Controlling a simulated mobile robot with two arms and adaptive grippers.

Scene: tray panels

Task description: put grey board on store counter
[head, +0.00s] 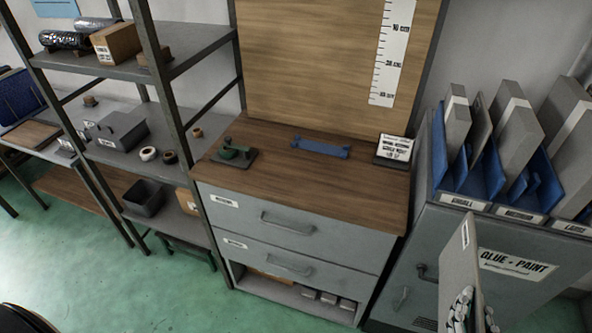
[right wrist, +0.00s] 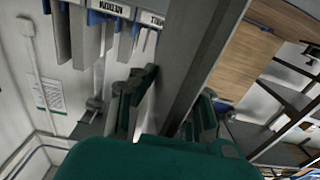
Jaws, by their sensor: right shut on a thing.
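A grey board (head: 459,258) stands upright, tilted, at the lower right of the head view, with a small white label on it. My right gripper (head: 473,312) is shut on its lower part. In the right wrist view the board (right wrist: 205,55) rises between the dark fingers (right wrist: 165,105). The counter (head: 330,170) has a brown wooden top and grey drawers, and stands to the left of the held board. The board is apart from the counter, in front of the grey cabinet. My left gripper is not in view.
On the counter lie a green tool (head: 235,153), a blue holder (head: 320,148) and a label stand (head: 394,149). The front of the top is clear. A grey cabinet (head: 440,215) at right carries blue racks with several grey boards (head: 517,122). Metal shelves (head: 190,50) stand left.

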